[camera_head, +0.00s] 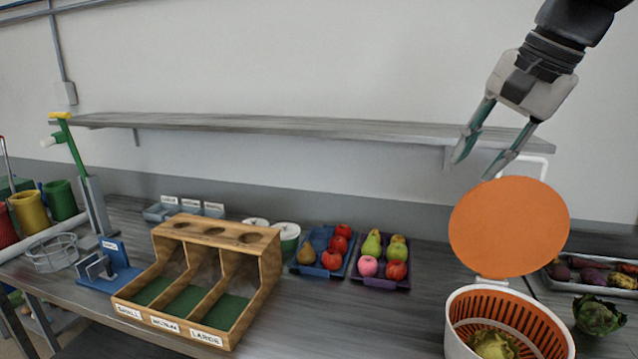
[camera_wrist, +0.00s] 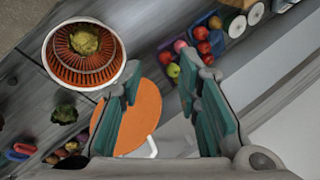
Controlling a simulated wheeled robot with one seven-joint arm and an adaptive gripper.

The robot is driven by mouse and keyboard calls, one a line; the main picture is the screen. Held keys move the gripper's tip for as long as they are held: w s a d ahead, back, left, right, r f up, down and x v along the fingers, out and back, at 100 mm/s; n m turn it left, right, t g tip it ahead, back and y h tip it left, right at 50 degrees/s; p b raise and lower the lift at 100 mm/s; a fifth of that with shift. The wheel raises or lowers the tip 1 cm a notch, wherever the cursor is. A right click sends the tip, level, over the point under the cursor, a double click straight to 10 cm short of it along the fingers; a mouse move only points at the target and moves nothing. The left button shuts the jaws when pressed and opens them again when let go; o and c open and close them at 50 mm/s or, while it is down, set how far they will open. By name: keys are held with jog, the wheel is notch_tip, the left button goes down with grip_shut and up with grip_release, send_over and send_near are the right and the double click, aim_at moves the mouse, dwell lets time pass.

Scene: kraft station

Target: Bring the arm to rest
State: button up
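My gripper (camera_head: 486,160) is raised at the upper right in the head view, above the counter and near the right end of the wall shelf. Its two teal-padded fingers are apart with nothing between them. They also show spread in the wrist view (camera_wrist: 168,105). Below it stands a white spinner bowl with an orange basket (camera_head: 468,318). Its round orange lid (camera_head: 509,227) is tilted up and open behind the bowl. A yellow-green vegetable (camera_head: 492,344) lies in the basket. My gripper appears apart from the lid.
A wooden sorter (camera_head: 270,262) with three labelled bays stands at centre left. A blue tray (camera_head: 300,268) and a purple tray (camera_head: 385,283) hold fruit. A grey shelf (camera_head: 300,125) runs along the wall. A green cabbage (camera_head: 598,316) and a vegetable tray (camera_head: 595,288) are at right.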

jog(key=s+a+f+n+h, duration=0.1)
jog(key=s+a+f+n, duration=0.1)
jog(key=s+f+n, duration=0.2)
jog(key=s+a+f+n+t+h, duration=0.1)
jog(key=s+f+n, duration=0.4)
jog(key=s+f, duration=0.6)
jog(key=s+a, duration=0.1)
jog(key=s, duration=0.3)
jog(key=shift+s, duration=0.15)
jog(key=shift+a, duration=0.1)
dwell(0.7)
